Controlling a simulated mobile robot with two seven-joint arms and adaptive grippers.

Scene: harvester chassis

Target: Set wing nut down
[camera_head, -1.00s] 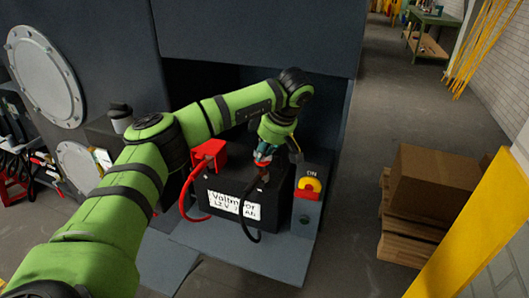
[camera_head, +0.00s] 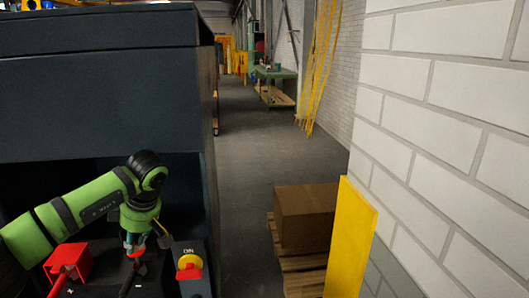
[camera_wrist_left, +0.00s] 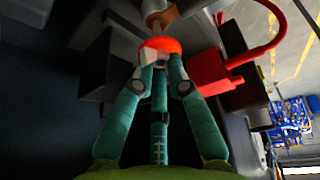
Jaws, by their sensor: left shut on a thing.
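My left gripper (camera_head: 135,246) is over the black battery (camera_head: 112,281), between the red terminal cover (camera_head: 69,262) and the red and yellow switch (camera_head: 189,265). In the left wrist view the teal fingers (camera_wrist_left: 156,60) close together at an orange-red tip. The wing nut is too small and too hidden at the fingertips to make out clearly. A brass-coloured part (camera_wrist_left: 158,16) shows just beyond the tip. The red cover (camera_wrist_left: 214,75) with its red cable is to the right there. My right gripper is not in view.
The dark chassis wall (camera_head: 100,95) rises behind the arm. A cardboard box (camera_head: 305,215) on wooden pallets (camera_head: 302,268) stands right of the chassis, beside a yellow post (camera_head: 351,240). A brick wall lies further right. The aisle floor (camera_head: 250,160) is clear.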

